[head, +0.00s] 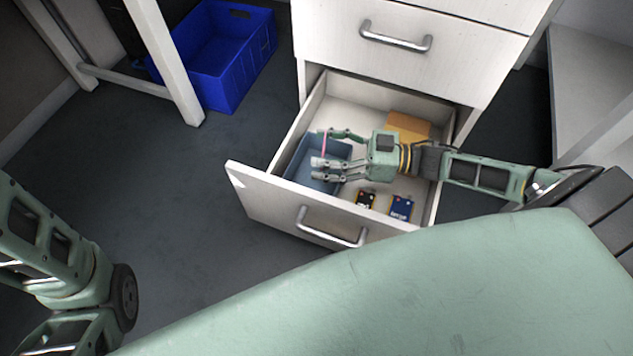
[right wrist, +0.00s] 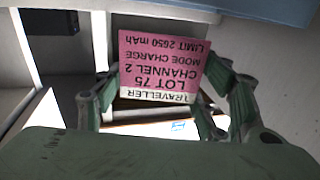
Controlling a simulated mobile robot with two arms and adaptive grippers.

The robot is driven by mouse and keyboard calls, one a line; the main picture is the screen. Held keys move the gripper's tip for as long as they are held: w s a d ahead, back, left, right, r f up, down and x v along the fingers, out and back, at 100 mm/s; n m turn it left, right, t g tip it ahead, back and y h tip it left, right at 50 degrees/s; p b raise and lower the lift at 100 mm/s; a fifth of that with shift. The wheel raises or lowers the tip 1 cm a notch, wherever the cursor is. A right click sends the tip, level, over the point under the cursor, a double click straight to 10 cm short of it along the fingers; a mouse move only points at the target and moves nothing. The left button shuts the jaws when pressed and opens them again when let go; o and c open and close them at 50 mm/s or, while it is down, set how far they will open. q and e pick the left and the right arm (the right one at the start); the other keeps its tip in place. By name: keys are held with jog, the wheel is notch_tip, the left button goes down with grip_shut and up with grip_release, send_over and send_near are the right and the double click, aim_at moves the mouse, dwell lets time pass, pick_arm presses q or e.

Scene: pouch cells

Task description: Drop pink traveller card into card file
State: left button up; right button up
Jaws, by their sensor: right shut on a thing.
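The pink traveller card (right wrist: 160,65) is held between the fingers of my right gripper (right wrist: 165,100). In the right wrist view its print reads upside down, with "TRAVELLER", "LOT 75" and "CHANNEL 2". In the head view the card (head: 323,146) is a thin pink edge between the fingertips. My right gripper (head: 322,152) is over the open drawer, above a grey-blue open box (head: 299,169) at the drawer's left end, which looks like the card file. The gripper hides part of this box, and its inside is hard to see. Only my left arm's links show at lower left.
The white drawer (head: 270,207) is pulled out of a white cabinet (head: 470,48). In it lie a dark pouch (head: 366,199), a blue pouch (head: 401,207) and an orange-brown item (head: 408,124). A blue crate (head: 222,60) stands on the floor. The floor left of the drawer is clear.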

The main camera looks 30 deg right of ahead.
jog(key=o, duration=0.9)
jog(key=shift+c, duration=0.2)
jog(key=shift+d, duration=0.1)
jog(key=v, duration=0.7)
jog(key=shift+s+d, duration=0.1)
jog(key=shift+s, duration=0.05)
